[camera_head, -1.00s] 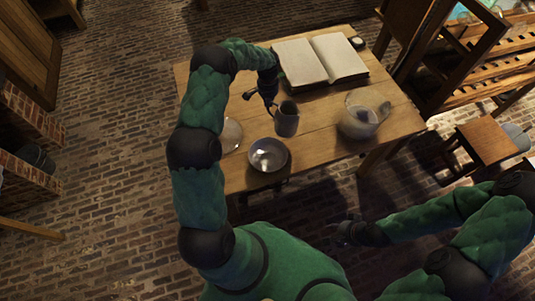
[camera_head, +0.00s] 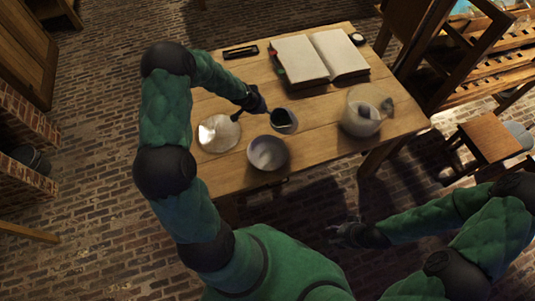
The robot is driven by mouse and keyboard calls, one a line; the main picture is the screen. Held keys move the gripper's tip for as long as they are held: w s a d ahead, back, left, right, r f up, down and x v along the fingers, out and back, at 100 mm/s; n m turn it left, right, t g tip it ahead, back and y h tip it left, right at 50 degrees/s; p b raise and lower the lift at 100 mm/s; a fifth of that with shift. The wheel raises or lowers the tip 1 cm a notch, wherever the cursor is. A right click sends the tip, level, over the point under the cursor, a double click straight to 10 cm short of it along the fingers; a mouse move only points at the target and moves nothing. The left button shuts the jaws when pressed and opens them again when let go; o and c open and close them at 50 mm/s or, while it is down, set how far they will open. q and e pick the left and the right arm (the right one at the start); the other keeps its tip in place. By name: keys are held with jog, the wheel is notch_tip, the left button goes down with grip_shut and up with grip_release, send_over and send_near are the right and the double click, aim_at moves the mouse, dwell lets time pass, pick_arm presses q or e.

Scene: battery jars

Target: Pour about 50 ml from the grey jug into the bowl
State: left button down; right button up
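The grey jug (camera_head: 287,127) is above the table, to the right of my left gripper (camera_head: 262,107). Its dark mouth faces the camera, and it looks tilted toward the front. My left gripper meets the jug at its left side and appears shut on it, though the contact is small and dark. The grey bowl (camera_head: 267,153) stands near the table's front edge, just below and left of the jug in the picture. No stream of liquid can be made out. My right gripper (camera_head: 345,233) is low in front of the table, away from everything; its fingers are too dark to read.
A clear round plate (camera_head: 218,133) lies left of the bowl. A glass pitcher (camera_head: 362,112) stands at the right of the wooden table (camera_head: 325,150). An open book (camera_head: 318,60) and a dark tray (camera_head: 240,52) lie at the back. A stool (camera_head: 487,138) stands at the right.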

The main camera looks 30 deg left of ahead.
pick_arm(q)
jog(key=s+f+t+b, duration=0.1)
jog(key=t+b, duration=0.3)
jog(key=b, duration=0.4)
jog(key=s+f+t+b, duration=0.1)
jog(key=t+b, duration=0.3)
jog(key=b, duration=0.4)
jog(key=s+f+n+t+h+b, duration=0.1)
jog(key=t+b, duration=0.3)
jog(key=b, duration=0.4)
jog(key=shift+s+a+f, duration=0.15)
jog(key=shift+s+f, duration=0.25)
jog(key=shift+s, duration=0.35)
jog(key=shift+f, duration=0.15)
